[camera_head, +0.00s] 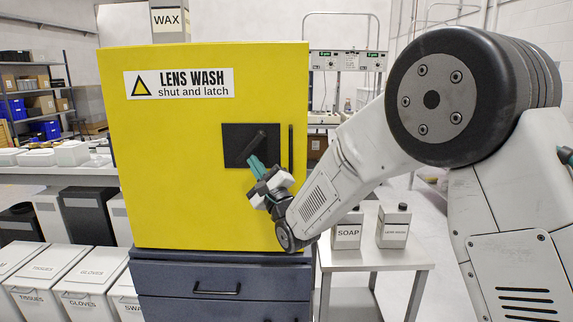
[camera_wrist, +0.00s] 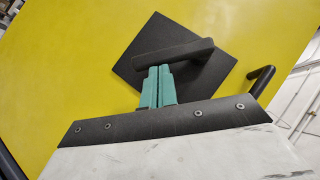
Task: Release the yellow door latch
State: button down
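The yellow door (camera_head: 180,190) of a cabinet labelled "LENS WASH shut and latch" faces me. A black square plate (camera_head: 236,140) on it carries a black lever latch (camera_head: 257,143), which slants down to the left in the head view. In the wrist view the lever (camera_wrist: 180,54) lies across the plate (camera_wrist: 160,32). My gripper (camera_head: 256,163) is at the lever's lower end. Its teal fingers (camera_wrist: 158,72) lie side by side with almost no gap, and their tips overlap the lever's lower edge. I cannot tell whether they touch it. I see nothing between them.
A black vertical bar handle (camera_head: 291,148) stands right of the plate; it also shows in the wrist view (camera_wrist: 262,80). Dark blue drawers (camera_head: 220,308) are below the door. A side table (camera_head: 375,257) with soap bottles stands at right. Labelled white bins (camera_head: 85,285) stand at left.

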jog(key=shift+a+r+m+t+h, duration=0.35)
jog(key=shift+a+m+t, duration=0.3)
jog(key=shift+a+m, duration=0.25)
jog(key=shift+a+r+m+t+h, duration=0.35)
jog(key=shift+a+m+t, duration=0.35)
jog(key=shift+m, duration=0.2)
jog(key=shift+a+r+m+t+h, duration=0.2)
jog(key=shift+m+t+h, duration=0.2)
jog(key=shift+m, duration=0.2)
jog(key=shift+a+r+m+t+h, duration=0.1)
jog(key=shift+a+m+t+h, duration=0.1)
jog(key=shift+m+t+h, duration=0.3)
jog(key=shift+a+r, duration=0.45)
jog(key=shift+r, duration=0.35)
send_near(240, 158)
jog(key=shift+g, duration=0.25)
jog(key=shift+s+a+r, duration=0.15)
jog(key=shift+s+a, duration=0.1)
jog(key=shift+a, duration=0.4)
jog(key=shift+s+a+r, duration=0.15)
jog(key=shift+s+a, duration=0.1)
jog(key=shift+a, duration=0.35)
jog(key=shift+s+a+r, duration=0.2)
jog(key=shift+s+a, duration=0.1)
jog(key=shift+a, duration=0.35)
